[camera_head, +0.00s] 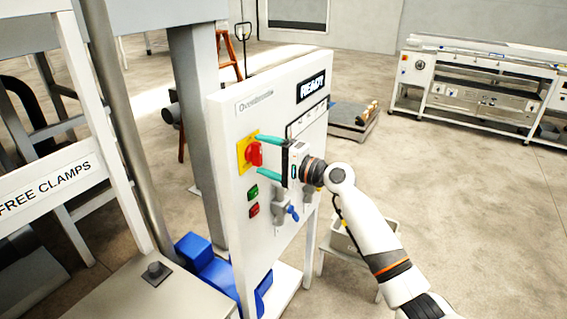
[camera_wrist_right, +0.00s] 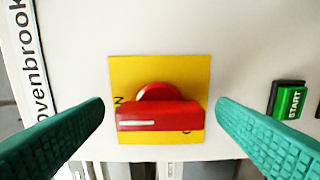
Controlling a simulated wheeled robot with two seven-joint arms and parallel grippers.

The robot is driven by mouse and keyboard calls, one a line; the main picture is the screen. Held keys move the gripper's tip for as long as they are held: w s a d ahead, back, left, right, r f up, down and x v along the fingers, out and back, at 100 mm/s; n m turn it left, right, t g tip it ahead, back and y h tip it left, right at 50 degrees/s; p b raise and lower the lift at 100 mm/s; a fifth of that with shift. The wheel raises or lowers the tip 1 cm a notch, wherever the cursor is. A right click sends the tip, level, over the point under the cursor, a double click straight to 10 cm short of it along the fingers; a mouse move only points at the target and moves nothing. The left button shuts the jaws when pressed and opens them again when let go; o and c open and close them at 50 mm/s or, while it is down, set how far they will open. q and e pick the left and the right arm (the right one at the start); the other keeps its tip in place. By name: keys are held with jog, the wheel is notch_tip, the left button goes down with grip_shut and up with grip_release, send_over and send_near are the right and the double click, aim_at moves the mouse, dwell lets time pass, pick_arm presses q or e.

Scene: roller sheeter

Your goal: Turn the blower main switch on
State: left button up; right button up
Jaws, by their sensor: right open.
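The blower main switch is a red rotary knob on a yellow square plate, on the white control panel in the head view (camera_head: 254,154). In the right wrist view, the red knob (camera_wrist_right: 158,116) is near the middle, its bar and white mark lying across the picture. Plate lettering is partly hidden by the knob. My right gripper (camera_head: 260,157) is open in front of the switch. In the right wrist view its teal fingers (camera_wrist_right: 160,112) stand on either side of the knob, with visible gaps and nothing held. My left gripper is not in view.
A green START button (camera_wrist_right: 289,101) sits beside the switch plate; in the head view, a red button (camera_head: 254,210) is below the green one. A READY display (camera_head: 312,87) is at the panel's top. A blue-handled fitting (camera_head: 293,213) protrudes lower on the panel.

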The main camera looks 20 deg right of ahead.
jog(key=b+v, duration=0.5)
jog(key=v, duration=0.6)
jog(key=shift+d+f, duration=0.1)
jog(key=shift+f, duration=0.05)
